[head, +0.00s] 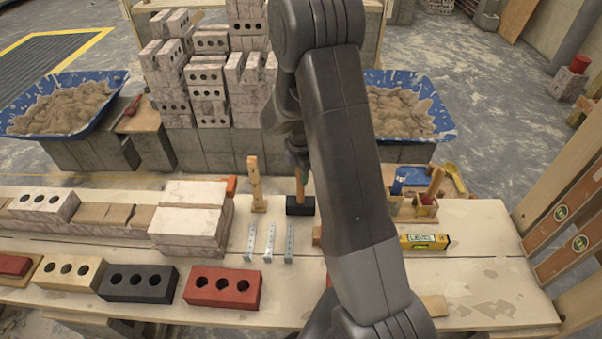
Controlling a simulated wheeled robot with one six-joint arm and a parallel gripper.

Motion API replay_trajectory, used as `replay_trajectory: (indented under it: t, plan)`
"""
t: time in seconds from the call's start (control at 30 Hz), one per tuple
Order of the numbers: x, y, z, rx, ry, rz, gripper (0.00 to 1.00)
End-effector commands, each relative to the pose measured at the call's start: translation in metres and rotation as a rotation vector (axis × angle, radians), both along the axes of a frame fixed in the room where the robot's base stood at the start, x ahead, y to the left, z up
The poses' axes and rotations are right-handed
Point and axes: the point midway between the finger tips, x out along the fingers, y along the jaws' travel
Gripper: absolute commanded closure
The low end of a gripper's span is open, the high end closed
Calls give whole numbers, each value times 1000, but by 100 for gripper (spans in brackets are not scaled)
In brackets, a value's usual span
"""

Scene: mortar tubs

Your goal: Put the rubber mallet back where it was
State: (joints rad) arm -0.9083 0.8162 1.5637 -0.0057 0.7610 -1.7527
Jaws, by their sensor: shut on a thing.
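The rubber mallet (300,206) has a black head and a wooden handle standing upright above it. It is at the middle of the long work board (480,290), left of my arm. My gripper (300,168) points down and is shut on the top of the mallet's handle. My arm partly covers the gripper and the board to the right of the mallet. I cannot tell whether the mallet's head rests on the board or hangs just above it.
Metal ties (269,243) lie in front and left of the mallet; a wooden piece (256,185) stands left. A yellow level (424,241) and a tool holder (425,208) are right. Blue mortar tubs (108,80) stand behind. A red brick (222,288) lies in front.

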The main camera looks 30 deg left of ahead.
Motion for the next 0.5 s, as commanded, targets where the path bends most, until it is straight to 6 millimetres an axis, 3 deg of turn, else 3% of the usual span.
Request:
replay_trajectory:
  t: [0.03,0.07,0.17,0.5]
  plan:
    - [0,0,-1,1,0,0,100]
    - [0,0,0,1,0,0,71]
    - [0,0,0,1,0,0,51]
    - [0,0,2,0,0,0,51]
